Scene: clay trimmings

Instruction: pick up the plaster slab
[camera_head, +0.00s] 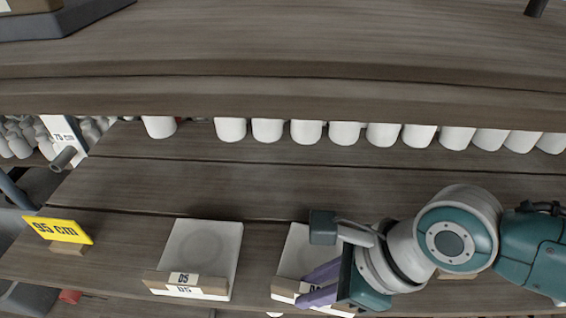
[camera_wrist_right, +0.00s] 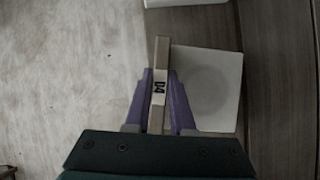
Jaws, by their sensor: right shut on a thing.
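A white square plaster slab (camera_head: 296,256) with a wooden strip along its front edge lies on the wooden shelf, partly hidden by my right gripper in the head view. In the right wrist view the plaster slab (camera_wrist_right: 208,84) shows a faint round mark, and its wooden strip (camera_wrist_right: 159,62) carries a D4 label. My right gripper (camera_head: 309,287) reaches in from the right. Its purple fingers, also seen in the right wrist view (camera_wrist_right: 159,82), are shut on the strip, one on each side. My left gripper is not in view.
A similar slab (camera_head: 203,252) labelled D5 lies to the left. A yellow 95 cm sign (camera_head: 58,230) stands farther left. A row of white cups (camera_head: 306,132) lines the back, under an upper wooden shelf (camera_head: 290,95). The shelf strip between cups and slabs is clear.

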